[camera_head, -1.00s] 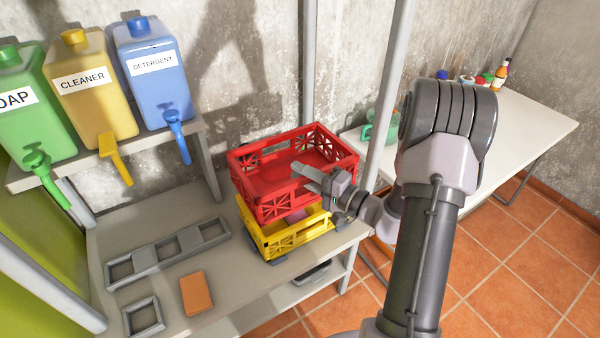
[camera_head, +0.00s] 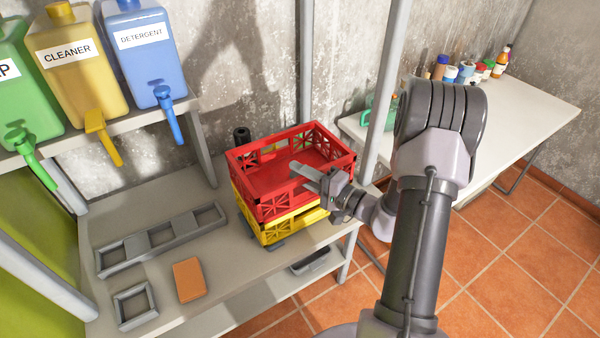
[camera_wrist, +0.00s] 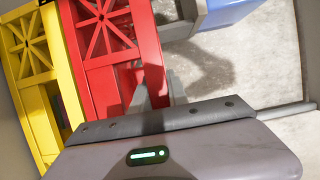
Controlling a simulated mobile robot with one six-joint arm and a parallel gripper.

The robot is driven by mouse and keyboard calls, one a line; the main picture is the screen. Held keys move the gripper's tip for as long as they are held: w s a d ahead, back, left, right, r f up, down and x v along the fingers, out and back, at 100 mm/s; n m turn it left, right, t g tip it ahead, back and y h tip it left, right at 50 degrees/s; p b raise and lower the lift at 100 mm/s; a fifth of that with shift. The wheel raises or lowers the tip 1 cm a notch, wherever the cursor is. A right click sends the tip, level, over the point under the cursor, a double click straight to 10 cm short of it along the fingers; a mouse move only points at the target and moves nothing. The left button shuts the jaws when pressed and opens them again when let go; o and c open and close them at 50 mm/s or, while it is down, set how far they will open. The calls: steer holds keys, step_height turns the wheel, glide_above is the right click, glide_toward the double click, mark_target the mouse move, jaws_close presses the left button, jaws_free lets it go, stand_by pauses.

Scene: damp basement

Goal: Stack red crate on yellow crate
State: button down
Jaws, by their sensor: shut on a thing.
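The red crate (camera_head: 268,182) is directly above the yellow crate (camera_head: 262,228) on the grey shelf in the head view. It looks level and roughly lined up with the yellow one, and its base appears to touch or nearly touch the yellow rim. My gripper (camera_head: 312,174) is shut on the red crate's right-hand wall. In the wrist view the red crate (camera_wrist: 100,45) lies right against the yellow crate (camera_wrist: 42,70), with no clear gap between them. The fingertips are partly hidden by the gripper body and the red wall.
A grey divided tray (camera_head: 130,255), a small square grey frame (camera_head: 135,305) and an orange block (camera_head: 188,280) lie on the shelf (camera_head: 225,260) to the left. A grey post (camera_head: 388,90) stands near my arm. Dispensers, including the blue one (camera_head: 140,60), stand at upper left.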

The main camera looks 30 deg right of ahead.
steer(key=c, duration=1.2)
jaws_free()
steer(key=p+v, duration=0.2)
steer(key=v, duration=1.5)
steer(key=s+a+r+n+g+y, duration=0.1)
steer(key=a+r+n+g, duration=0.25)
steer(key=a+g, duration=0.55)
steer(key=s+a+r+n+g+y, duration=0.2)
steer(key=a+r+n+g, duration=0.15)
steer(key=a, duration=0.85)
steer(key=s+a+r+n+t+h+b, duration=0.1)
steer(key=s+a+r+t+h, duration=0.1)
steer(key=s+a+r+h, duration=0.3)
step_height(320, 180, up, 2)
steer(key=h, duration=0.3)
steer(key=shift+s+r+n, duration=0.2)
steer(key=shift+s+n, duration=0.15)
steer(key=shift+n, duration=0.05)
